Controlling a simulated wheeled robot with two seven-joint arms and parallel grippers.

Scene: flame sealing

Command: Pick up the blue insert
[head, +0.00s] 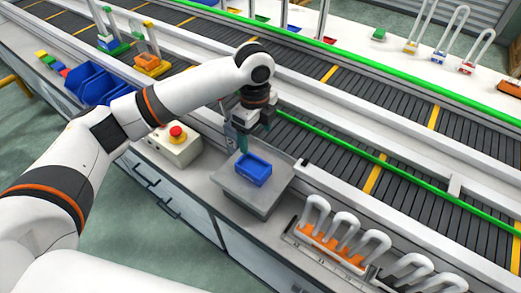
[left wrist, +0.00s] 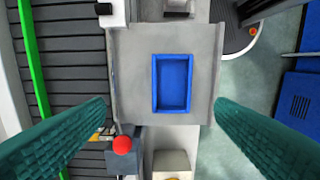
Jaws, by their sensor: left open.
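The blue insert (head: 253,169) is a small open rectangular tray lying on a grey square platform (head: 227,183) at the counter's edge. In the left wrist view the insert (left wrist: 155,84) sits on the bare grey platform (left wrist: 134,60), ahead of and between the fingers. My left gripper (head: 242,140) is above and just behind the insert in the head view, pointing down. Its green ridged fingers (left wrist: 160,130) are wide apart with nothing between them, and they do not touch the insert. My right gripper is not in view.
A control box with a red button (head: 177,133) stands left of the platform. White curved tubes in an orange holder (head: 325,240) stand to the right. The conveyor with a green rail (head: 340,142) runs behind. Blue bins (head: 95,84) sit at the left.

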